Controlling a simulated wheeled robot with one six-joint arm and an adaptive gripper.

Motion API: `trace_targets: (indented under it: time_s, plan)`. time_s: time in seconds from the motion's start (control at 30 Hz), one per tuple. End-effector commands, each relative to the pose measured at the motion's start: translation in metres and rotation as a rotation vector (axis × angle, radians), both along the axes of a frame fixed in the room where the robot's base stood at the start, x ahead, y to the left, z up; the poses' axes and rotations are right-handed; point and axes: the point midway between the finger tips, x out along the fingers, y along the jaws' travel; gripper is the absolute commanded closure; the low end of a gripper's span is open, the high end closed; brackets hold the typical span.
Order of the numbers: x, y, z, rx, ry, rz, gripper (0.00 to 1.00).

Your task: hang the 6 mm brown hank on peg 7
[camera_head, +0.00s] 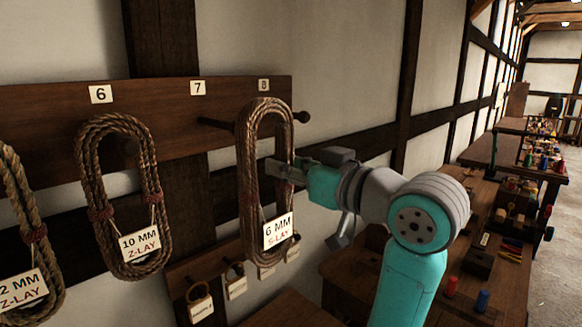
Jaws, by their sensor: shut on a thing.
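The brown hank (247,190) hangs upright in a long loop, with a tag (278,231) reading 6 MM S-LAY on its lower part. My gripper (280,171) is shut on the right side of this hank. Peg 7 (214,123) sticks out of the board under the number 7 label (198,88). Its outer end meets the hank's upper left strands in the picture and is hidden there. I cannot tell whether the peg passes into the loop or ends behind it.
Peg 8 (301,117) shows just right of the hank's top. A 10 MM Z-LAY hank (87,180) hangs under number 6, and another Z-LAY hank (22,215) at far left. Small tagged rings (198,292) hang on a lower rail. A cluttered bench (510,225) stands right.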

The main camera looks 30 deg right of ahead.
Motion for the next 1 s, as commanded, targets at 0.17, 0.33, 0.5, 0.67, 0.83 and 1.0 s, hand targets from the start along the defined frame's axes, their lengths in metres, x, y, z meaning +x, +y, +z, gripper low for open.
trace_targets:
  time_s: [0.17, 0.33, 0.5, 0.67, 0.83, 1.0]
  plan:
    - [0.009, 0.003, -0.001, 0.001, -0.001, -0.001, 1.0]
    - [0.017, 0.006, -0.002, 0.001, 0.0, 0.001, 1.0]
    - [0.025, 0.008, -0.002, 0.0, -0.001, -0.001, 1.0]
    - [0.033, 0.011, -0.003, 0.001, 0.0, 0.0, 1.0]
    - [0.041, 0.013, -0.004, 0.0, -0.001, 0.0, 1.0]
    - [0.05, 0.016, -0.005, 0.0, 0.0, -0.001, 1.0]
